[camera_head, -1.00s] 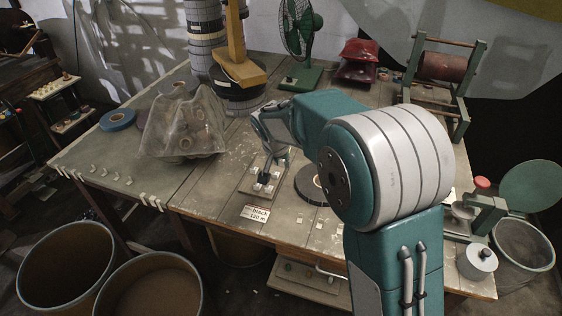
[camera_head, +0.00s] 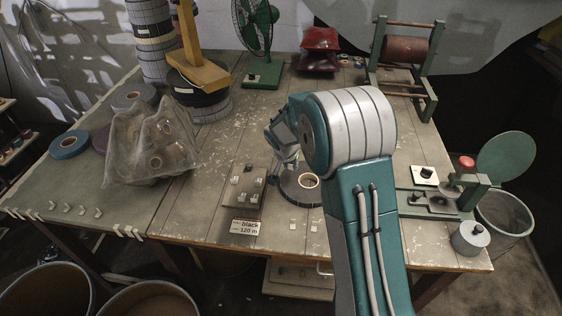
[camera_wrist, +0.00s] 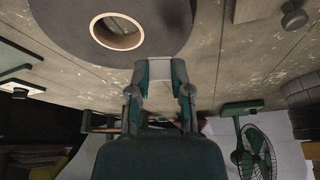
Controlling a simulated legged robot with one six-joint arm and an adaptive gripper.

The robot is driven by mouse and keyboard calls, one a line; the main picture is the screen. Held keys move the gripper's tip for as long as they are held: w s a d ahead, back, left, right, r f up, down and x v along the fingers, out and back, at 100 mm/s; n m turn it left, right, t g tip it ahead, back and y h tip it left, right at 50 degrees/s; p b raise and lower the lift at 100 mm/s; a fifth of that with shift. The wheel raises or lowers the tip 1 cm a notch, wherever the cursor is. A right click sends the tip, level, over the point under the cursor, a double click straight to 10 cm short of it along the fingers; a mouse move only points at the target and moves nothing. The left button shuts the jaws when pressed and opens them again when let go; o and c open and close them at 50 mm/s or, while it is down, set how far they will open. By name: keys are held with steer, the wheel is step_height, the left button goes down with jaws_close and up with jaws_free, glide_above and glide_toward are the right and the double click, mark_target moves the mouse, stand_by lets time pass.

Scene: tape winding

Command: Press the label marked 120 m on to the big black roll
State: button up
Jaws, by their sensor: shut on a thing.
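The big black roll (camera_head: 290,190) lies flat on the table, its tan core showing. It fills the top of the wrist view (camera_wrist: 75,42). My gripper (camera_wrist: 160,70) is shut on a small pale label (camera_wrist: 160,69), held between the fingertips close to the roll's edge. I cannot tell whether the label touches the roll, and its marking is not readable. In the head view my gripper (camera_head: 290,163) is above the roll's back left part, and its fingertips are mostly hidden. A board (camera_head: 240,209) with several small pale pieces lies left of the roll. A card (camera_head: 245,227) reading "black 120 m" is at the table's front edge.
A crumpled clear bag (camera_head: 125,160) holding rolls stands at left, with a blue roll (camera_head: 69,144) beside it. A green fan (camera_head: 262,40), a winding frame (camera_head: 408,55) and a red-knobbed device (camera_head: 468,163) are at the back and right.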

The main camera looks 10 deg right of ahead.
mark_target(285, 181)
steer(key=shift+a+f, duration=0.1)
steer(key=shift+f, duration=0.4)
steer(key=a+f, duration=0.2)
steer(key=a, duration=0.1)
steer(key=shift+f, duration=0.4)
steer(key=shift+d+f, duration=0.15)
steer(key=shift+f, duration=0.15)
steer(key=shift+d+f, duration=0.2)
steer(key=shift+d, duration=0.3)
steer(key=shift+d+f, duration=0.2)
steer(key=shift+d, duration=0.25)
steer(key=shift+a, duration=0.8)
steer(key=shift+d, duration=0.55)
steer(key=shift+f, duration=0.1)
steer(key=shift+a+f, duration=0.1)
steer(key=shift+a, duration=0.25)
